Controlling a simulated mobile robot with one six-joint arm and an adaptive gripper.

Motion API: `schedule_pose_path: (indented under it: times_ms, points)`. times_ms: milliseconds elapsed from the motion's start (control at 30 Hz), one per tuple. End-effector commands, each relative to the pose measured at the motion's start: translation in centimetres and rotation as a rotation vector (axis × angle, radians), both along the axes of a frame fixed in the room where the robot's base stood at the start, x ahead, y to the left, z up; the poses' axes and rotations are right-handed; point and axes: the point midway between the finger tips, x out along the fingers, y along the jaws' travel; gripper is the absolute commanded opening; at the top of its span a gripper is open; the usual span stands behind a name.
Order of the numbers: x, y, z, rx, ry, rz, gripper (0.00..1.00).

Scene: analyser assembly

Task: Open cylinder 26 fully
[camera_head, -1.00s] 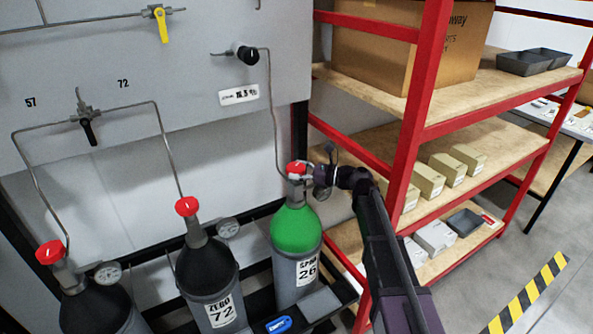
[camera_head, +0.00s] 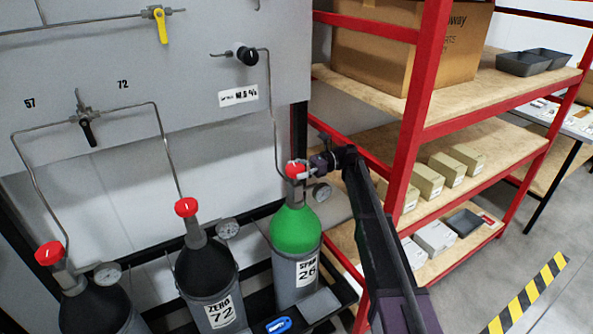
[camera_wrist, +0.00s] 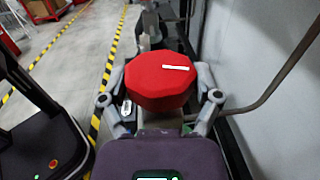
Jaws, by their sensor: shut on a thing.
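Cylinder 26 (camera_head: 294,230) has a green shoulder and a grey body with a "SPAN 26" label, and stands upright in the rack. Its red valve knob (camera_head: 295,170) sits on top, and in the wrist view the knob (camera_wrist: 161,81) fills the middle, with a white mark near its upper edge. My gripper (camera_head: 306,171) reaches in from the right at knob height. In the wrist view my gripper (camera_wrist: 161,98) has one finger on each side of the knob, shut on it. The far fingertips are partly hidden behind the knob.
Cylinder 72 (camera_head: 208,275) and another dark cylinder (camera_head: 95,305) stand to the left. A gauge (camera_head: 321,192) sits right of cylinder 26's neck. A thin pipe (camera_head: 274,120) rises behind the knob. Red shelving (camera_head: 413,130) stands close on the right.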

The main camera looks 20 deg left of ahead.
Motion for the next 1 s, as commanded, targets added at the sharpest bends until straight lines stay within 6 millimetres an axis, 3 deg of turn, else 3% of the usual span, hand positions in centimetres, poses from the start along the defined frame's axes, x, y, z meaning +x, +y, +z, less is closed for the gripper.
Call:
schedule_pose_path:
  times_ms: [467,500,567,1000]
  points:
    - [-0.12,0.14,0.00,0.001,-0.001,0.023,0.33]
    - [-0.12,0.14,-0.01,0.001,-0.001,0.023,0.87]
    - [-0.13,0.13,-0.01,0.001,-0.001,0.023,1.00]
    - [-0.08,0.07,-0.01,0.000,0.000,0.022,1.00]
